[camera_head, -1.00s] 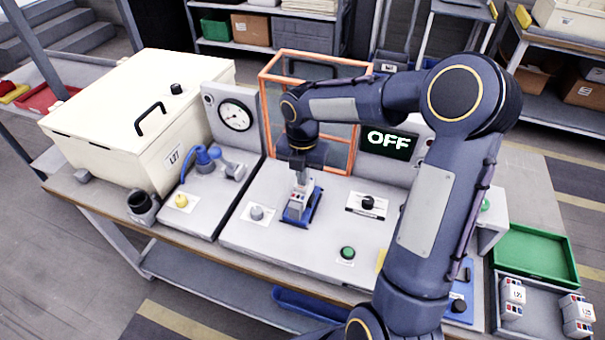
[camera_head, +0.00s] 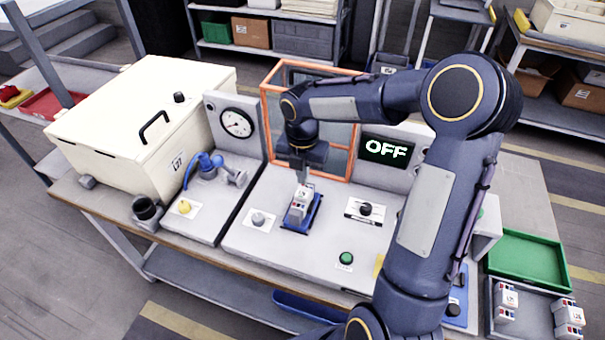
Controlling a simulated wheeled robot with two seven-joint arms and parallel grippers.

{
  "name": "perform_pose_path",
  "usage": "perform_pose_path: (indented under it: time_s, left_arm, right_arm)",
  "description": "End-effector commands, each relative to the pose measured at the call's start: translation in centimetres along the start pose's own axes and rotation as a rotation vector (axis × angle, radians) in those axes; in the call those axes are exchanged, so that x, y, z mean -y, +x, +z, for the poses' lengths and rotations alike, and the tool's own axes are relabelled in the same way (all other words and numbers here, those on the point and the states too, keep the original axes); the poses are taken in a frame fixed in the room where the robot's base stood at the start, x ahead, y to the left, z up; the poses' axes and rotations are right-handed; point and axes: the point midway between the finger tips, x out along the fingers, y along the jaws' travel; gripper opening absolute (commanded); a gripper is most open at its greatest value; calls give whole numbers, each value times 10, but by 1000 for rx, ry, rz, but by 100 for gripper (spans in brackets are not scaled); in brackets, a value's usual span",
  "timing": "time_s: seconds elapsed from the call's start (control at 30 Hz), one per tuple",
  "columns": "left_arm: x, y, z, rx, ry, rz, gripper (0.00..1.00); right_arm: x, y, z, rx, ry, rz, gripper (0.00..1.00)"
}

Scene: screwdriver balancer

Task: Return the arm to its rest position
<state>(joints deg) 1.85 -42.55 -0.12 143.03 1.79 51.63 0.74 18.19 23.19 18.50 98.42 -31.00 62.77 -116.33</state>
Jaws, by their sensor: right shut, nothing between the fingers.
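My right arm reaches in from the lower right across the workbench, bent at a high elbow. My right gripper (camera_head: 302,180) points down just above a small white block with coloured marks (camera_head: 299,204). The fingers are shut and look empty; whether the tips still touch the block's top cannot be told. The block stands in a blue holder (camera_head: 313,217) on the grey test panel. My left gripper is not in view.
An orange-framed guard (camera_head: 357,125) and an OFF display (camera_head: 387,150) stand behind the gripper. A cream lidded box (camera_head: 95,110) is at left. A green tray (camera_head: 530,257) and a grey tray with more blocks (camera_head: 537,320) are at right. Knobs and a green button (camera_head: 346,258) lie around the holder.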

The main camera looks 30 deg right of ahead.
Motion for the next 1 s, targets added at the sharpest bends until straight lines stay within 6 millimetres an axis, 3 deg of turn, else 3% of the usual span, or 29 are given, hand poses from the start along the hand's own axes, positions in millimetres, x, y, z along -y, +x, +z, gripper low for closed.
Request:
perform_pose_path:
  time_s: [0.17, 0.73, 0.87, 1.0]
  left_arm:
    - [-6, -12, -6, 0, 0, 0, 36]
    - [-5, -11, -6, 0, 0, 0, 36]
    - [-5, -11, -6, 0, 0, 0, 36]
    - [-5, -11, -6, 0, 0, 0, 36]
  right_arm:
    - [0, -16, 0, 0, 0, 0, 0]
    - [2, -18, -2, 3, 20, 4, 0]
    - [15, -39, -16, 18, 212, 36, 0]
    - [46, -74, -54, 9, 672, 130, 0]
